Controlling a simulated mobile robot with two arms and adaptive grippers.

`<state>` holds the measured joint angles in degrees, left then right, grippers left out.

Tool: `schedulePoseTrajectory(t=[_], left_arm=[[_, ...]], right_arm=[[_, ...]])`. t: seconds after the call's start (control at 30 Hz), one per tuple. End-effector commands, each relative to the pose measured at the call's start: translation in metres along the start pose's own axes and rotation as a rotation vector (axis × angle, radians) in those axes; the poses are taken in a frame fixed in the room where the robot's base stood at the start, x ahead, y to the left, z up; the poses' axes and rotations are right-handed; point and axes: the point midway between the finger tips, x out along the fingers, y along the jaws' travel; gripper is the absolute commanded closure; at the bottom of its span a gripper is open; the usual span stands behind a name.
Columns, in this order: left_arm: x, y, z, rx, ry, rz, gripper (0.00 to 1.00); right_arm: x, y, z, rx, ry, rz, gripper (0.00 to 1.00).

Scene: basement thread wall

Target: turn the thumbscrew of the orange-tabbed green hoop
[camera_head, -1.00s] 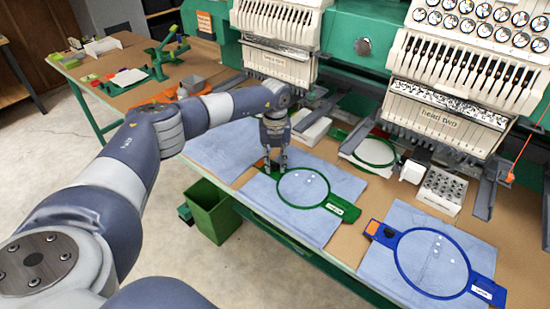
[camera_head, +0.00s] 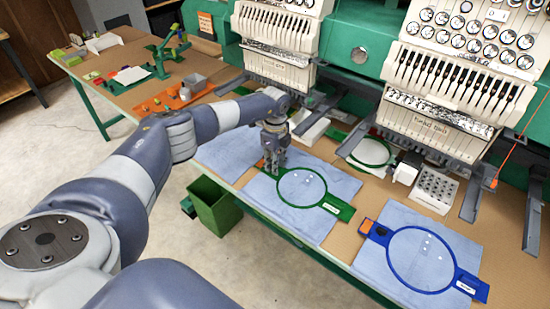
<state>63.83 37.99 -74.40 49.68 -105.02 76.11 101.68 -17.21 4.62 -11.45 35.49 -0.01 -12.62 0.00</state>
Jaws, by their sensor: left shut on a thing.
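The green hoop (camera_head: 325,194) lies on a light blue cloth (camera_head: 290,218) near the table's front. Its right end carries a small white label. My left gripper (camera_head: 272,171) points down at the hoop's left end and is shut there. It covers most of that end, and only a bit of orange (camera_head: 260,164) shows beside the fingers. The thumbscrew itself is hidden by the fingers. My right gripper is not in view.
A blue hoop (camera_head: 391,262) with an orange tab lies on another cloth to the right. Behind stand the embroidery heads (camera_head: 440,84) and a white tray of bobbins (camera_head: 434,186). A green bin (camera_head: 215,208) stands on the floor below the table edge.

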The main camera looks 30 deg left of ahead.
Motion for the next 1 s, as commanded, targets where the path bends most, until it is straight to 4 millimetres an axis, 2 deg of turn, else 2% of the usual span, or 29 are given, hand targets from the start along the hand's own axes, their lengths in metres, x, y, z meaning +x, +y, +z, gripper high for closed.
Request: schedulePoseTrajectory(t=[0.03, 0.6, 1.0], left_arm=[[-0.004, 0.0, 0.0, -0.045, 0.0, 0.0, 0.99], [-0.004, 0.0, -0.001, -0.581, 0.0, 0.001, 0.99], [-0.002, 0.0, -0.001, -0.858, 0.0, 0.0, 0.99]], right_arm=[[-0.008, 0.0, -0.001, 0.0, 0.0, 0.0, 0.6], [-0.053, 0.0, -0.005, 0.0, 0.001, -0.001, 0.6], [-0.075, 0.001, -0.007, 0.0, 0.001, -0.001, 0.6]])
